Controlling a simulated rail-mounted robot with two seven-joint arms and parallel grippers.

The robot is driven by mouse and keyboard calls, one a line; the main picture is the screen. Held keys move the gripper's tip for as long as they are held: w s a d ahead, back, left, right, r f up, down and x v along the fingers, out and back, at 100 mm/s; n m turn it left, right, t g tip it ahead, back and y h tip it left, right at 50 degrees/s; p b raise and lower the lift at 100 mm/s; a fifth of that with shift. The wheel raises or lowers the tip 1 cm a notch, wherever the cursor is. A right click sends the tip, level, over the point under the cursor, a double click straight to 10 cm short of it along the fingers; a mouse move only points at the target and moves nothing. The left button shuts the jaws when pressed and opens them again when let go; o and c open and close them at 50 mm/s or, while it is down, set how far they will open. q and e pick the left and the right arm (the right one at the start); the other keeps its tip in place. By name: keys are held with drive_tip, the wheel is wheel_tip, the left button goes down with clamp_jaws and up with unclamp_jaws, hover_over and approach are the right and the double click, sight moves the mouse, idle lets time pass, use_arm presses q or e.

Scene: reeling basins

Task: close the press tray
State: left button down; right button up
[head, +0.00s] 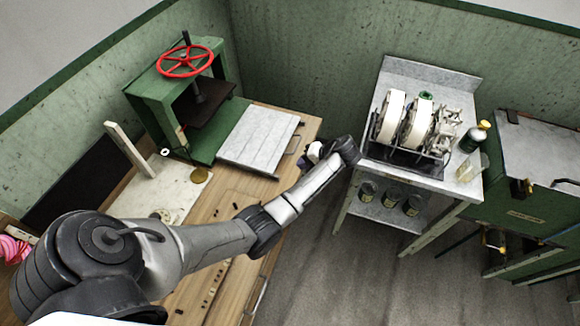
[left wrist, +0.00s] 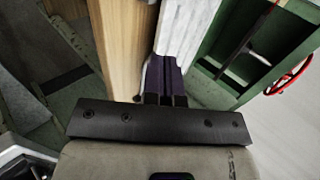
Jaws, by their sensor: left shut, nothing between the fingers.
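The green press (head: 160,100) with a red handwheel (head: 185,61) stands on the wooden bench at the back left. Its pale grey press tray (head: 258,133) sticks out to the right of the press, with a thin bar handle (head: 293,144) on its outer edge. My left gripper (head: 312,154) is just beyond that handle side, partly hidden by my wrist. In the left wrist view, its dark purple fingers (left wrist: 166,82) are together and empty, close to the tray edge (left wrist: 187,28); I cannot tell whether they touch it. The red wheel also shows there (left wrist: 292,78). My right gripper is not visible.
The wooden bench (head: 235,195) lies under the press, with a pale board (head: 175,190) on it. A grey metal table (head: 385,75) with white reels stands to the right, near my left wrist. Grey floor (head: 330,240) is open between them.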

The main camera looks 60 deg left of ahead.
sight(268, 166)
use_arm(q)
drive_tip(key=b+x, duration=0.1)
drive_tip(key=x, duration=0.8)
drive_tip(key=shift+s+a+f, duration=0.1)
drive_tip(key=shift+a+f, duration=0.05)
drive_tip(key=shift+s+a, duration=0.6)
drive_tip(key=shift+a, duration=0.25)
drive_tip(key=shift+s+a, duration=0.35)
drive_tip(key=shift+a, duration=0.15)
drive_tip(key=shift+s+a, duration=0.15)
drive_tip(key=shift+a, duration=0.05)
